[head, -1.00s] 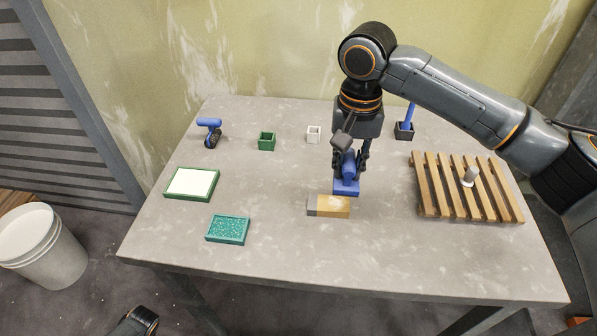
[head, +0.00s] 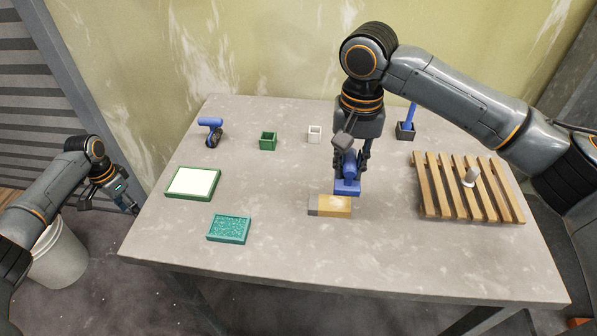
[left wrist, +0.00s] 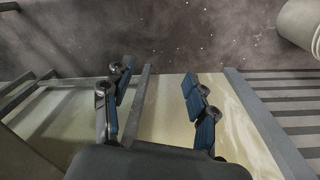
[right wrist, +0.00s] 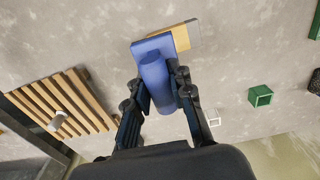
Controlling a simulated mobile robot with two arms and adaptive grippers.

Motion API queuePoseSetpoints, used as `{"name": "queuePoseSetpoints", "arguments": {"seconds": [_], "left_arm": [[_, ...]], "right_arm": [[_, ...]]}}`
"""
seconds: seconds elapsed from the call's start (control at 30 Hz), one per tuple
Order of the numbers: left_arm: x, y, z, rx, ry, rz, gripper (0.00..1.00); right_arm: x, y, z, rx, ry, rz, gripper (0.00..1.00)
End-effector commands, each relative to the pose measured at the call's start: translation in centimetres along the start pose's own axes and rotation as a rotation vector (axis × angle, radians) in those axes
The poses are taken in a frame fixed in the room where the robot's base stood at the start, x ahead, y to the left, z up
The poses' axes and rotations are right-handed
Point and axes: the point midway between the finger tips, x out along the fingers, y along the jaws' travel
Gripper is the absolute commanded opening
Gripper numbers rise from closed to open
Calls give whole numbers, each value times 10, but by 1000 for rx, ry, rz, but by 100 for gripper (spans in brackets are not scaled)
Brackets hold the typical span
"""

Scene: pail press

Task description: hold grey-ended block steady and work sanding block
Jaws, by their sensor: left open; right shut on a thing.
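The grey-ended block (head: 330,206) lies on the table, tan wood with its grey end to the left. In the right wrist view the block (right wrist: 182,39) is partly hidden behind the sanding block. The blue sanding block (head: 346,188) is over or just behind the wooden block's right part; I cannot tell whether they touch. My right gripper (head: 349,168) is shut on the sanding block's handle, pointing down. My left gripper (head: 132,207) is open and empty, off the table's left edge; its spread fingers show in the left wrist view (left wrist: 157,82).
A slatted wooden rack (head: 430,190) with a grey-white peg stands right. A white-topped green tray (head: 169,192), teal tray (head: 228,241), green box (head: 268,146), white box (head: 314,139) and blue roller (head: 210,123) are left and behind. A pail (head: 60,262) stands left. The front table is clear.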

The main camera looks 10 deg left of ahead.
Motion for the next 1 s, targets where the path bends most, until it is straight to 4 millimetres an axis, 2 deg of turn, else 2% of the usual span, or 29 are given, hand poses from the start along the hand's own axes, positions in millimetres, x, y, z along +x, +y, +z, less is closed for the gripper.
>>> {"name": "queuePoseSetpoints", "arguments": {"seconds": [0.03,0.1,0.27,0.4,0.57,0.63,0.67,0.7,0.73,0.87,1.0], "left_arm": [[-22,0,-26,6,86,8,58],[-50,1,-58,14,196,25,58],[-118,15,-123,53,429,61,58],[-177,44,-176,121,601,94,58],[-248,87,-224,211,776,136,58],[-277,112,-242,264,836,159,58],[-285,128,-248,298,847,168,58],[-288,152,-255,349,842,182,58],[-287,171,-258,390,825,191,58],[-266,246,-258,566,709,211,58],[-240,324,-243,763,572,220,58]], "right_arm": [[0,0,0,0,0,0,0],[0,0,0,0,0,0,0],[0,0,0,0,0,0,0],[0,0,0,0,0,0,0],[0,0,0,0,0,0,0],[0,0,0,0,0,0,0],[0,0,0,0,0,0,0],[0,0,0,0,0,0,0],[0,0,0,0,0,0,0],[0,0,0,0,0,0,0],[0,0,0,0,0,0,0]]}}
